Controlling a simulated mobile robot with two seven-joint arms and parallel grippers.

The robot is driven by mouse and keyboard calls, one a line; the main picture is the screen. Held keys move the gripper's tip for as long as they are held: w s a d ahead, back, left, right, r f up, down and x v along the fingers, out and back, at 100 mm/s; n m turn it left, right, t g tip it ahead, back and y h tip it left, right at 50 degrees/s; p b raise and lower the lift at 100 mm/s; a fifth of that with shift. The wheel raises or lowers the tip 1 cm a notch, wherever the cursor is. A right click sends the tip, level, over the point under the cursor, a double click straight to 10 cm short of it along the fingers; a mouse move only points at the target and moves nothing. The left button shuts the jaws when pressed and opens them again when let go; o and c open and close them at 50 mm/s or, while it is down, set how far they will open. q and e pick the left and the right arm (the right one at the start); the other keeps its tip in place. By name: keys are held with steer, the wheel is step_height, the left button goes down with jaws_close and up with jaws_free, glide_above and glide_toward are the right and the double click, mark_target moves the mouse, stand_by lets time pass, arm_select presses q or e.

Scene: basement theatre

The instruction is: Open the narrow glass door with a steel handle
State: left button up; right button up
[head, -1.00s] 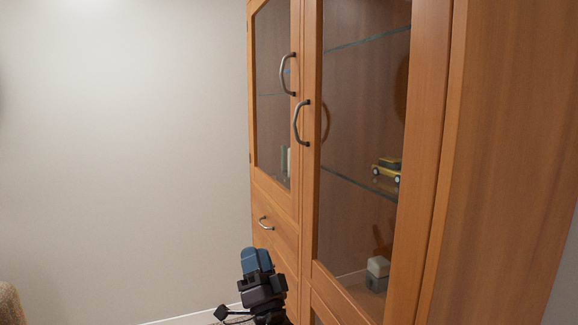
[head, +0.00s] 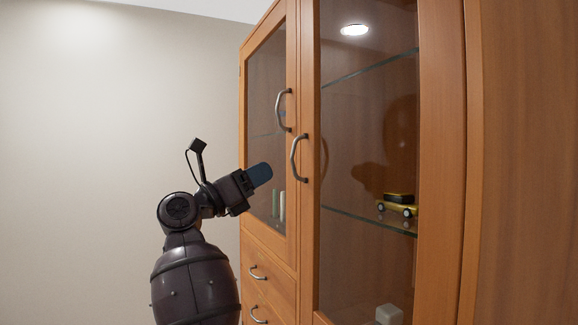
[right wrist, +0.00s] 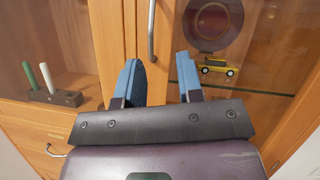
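A wooden cabinet has two glass doors side by side, both closed. The left glass door (head: 266,130) has a curved steel handle (head: 284,110) on its right edge. The right glass door (head: 345,200) has a steel handle (head: 298,158) on its left edge, also seen in the right wrist view (right wrist: 152,30). I cannot tell which door counts as the narrow one. My right gripper (head: 260,174) is in front of the left door, below and left of the handles. In the right wrist view its blue fingers (right wrist: 159,78) are apart and empty, with the right door's handle beyond them. My left gripper is out of view.
Drawers with steel handles (head: 258,272) sit below the left door. Behind the glass are a yellow toy car (head: 397,206), a grey block (head: 389,314) and a holder with cylinders (right wrist: 52,97). The pale wall (head: 90,160) at left has free room before it.

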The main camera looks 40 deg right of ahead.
mark_target(293, 176)
steer(key=shift+w+d+r+m+t+y+b, duration=0.15)
steer(key=shift+d+r+m+y+b, duration=0.4)
steer(key=shift+d, duration=1.1)
steer(key=shift+d+r+m+t+y+b, duration=0.25)
steer(key=shift+d+r+y, duration=0.35)
steer(key=shift+d+y, duration=0.75)
steer(key=shift+w+d+r+m+t+y+b, duration=0.1)
steer(key=shift+d+r+m+y+b, duration=0.35)
steer(key=shift+d, duration=1.45)
steer(key=shift+r, duration=0.2)
jaws_close()
